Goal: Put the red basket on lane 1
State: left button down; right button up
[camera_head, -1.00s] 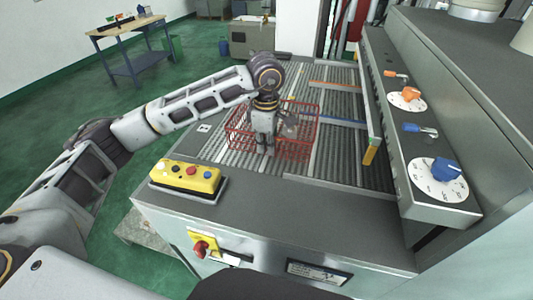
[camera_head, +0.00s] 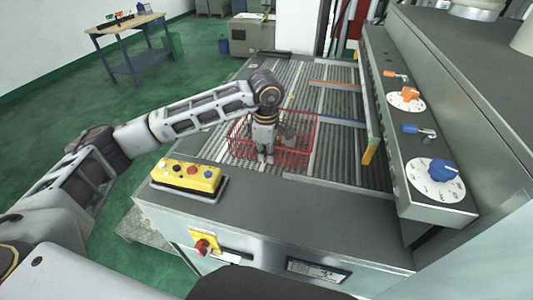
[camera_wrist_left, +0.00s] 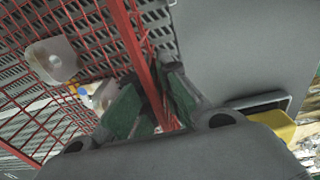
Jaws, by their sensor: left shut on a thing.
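The red wire basket (camera_head: 296,141) is over the ribbed bed of the machine, near its front, with grey parts (camera_head: 287,131) inside. My left gripper (camera_head: 265,158) points down at the near side of the basket. In the left wrist view the gripper (camera_wrist_left: 158,98) is shut on a red bar of the basket (camera_wrist_left: 127,35), between its green finger pads. Whether the basket touches the bed is hard to tell. The lanes are ribbed strips (camera_head: 334,140) parted by thin rails; no lane number is readable. My right gripper is not in view.
A control panel (camera_head: 420,150) with orange and blue knobs borders the bed on the right. A yellow button box (camera_head: 186,175) sits on the front left ledge. A short orange divider (camera_head: 332,84) and a blue one (camera_head: 340,121) cross the right lanes. The far bed is clear.

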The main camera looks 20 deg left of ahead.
pick_arm(q)
jog(key=c, duration=1.6)
grip_release()
jog(key=shift+f, duration=0.1)
jog(key=shift+c, duration=0.2)
jog(key=shift+r, duration=0.85)
notch_tip(320, 180, up, 11)
jog(key=b, duration=0.2)
jog(key=shift+s+f+b, duration=0.15)
jog(key=shift+f+b, duration=0.05)
jog(key=shift+b, duration=0.15)
